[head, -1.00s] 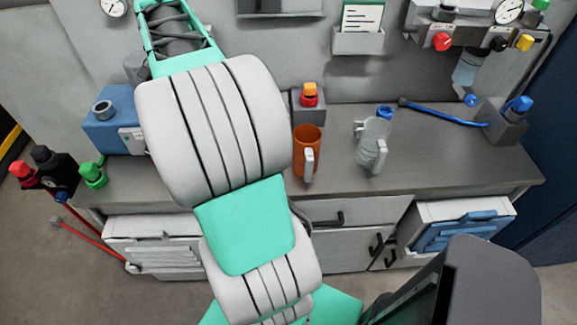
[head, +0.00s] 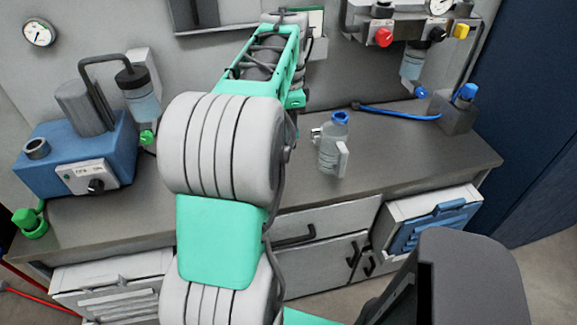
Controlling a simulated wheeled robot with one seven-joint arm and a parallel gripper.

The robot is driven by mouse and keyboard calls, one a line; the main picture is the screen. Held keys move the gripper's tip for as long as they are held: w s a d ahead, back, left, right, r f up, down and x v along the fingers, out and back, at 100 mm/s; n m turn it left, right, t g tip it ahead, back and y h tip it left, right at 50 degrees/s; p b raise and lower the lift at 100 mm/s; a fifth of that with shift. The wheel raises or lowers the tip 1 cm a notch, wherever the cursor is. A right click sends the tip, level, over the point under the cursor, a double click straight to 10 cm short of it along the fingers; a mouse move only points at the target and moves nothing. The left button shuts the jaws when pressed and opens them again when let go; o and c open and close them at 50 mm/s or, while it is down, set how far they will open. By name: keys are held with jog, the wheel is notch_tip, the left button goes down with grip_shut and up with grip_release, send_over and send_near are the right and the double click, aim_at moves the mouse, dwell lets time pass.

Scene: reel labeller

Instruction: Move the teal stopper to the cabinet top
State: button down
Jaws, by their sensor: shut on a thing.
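I cannot make out a teal stopper in the head view. My own teal and grey arm stands across the middle and hides part of the bench and wall. My gripper is not visible; the far end of the arm reaches up near the back wall. The grey cabinet top (head: 410,157) runs across the view, with drawers and doors below it.
A clear bottle with a blue cap (head: 333,155) stands right of my arm. A grey block with a blue knob (head: 455,112) and a blue hose (head: 400,113) lie further right. A blue machine (head: 75,160) and a green-capped fitting (head: 30,223) are at left.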

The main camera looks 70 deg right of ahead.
notch_tip(320, 180, down, 12)
jog(key=shift+r, duration=0.25)
jog(key=shift+f, duration=0.2)
jog(key=c, duration=1)
grip_release()
notch_tip(320, 180, up, 12)
jog(key=shift+r, duration=0.2)
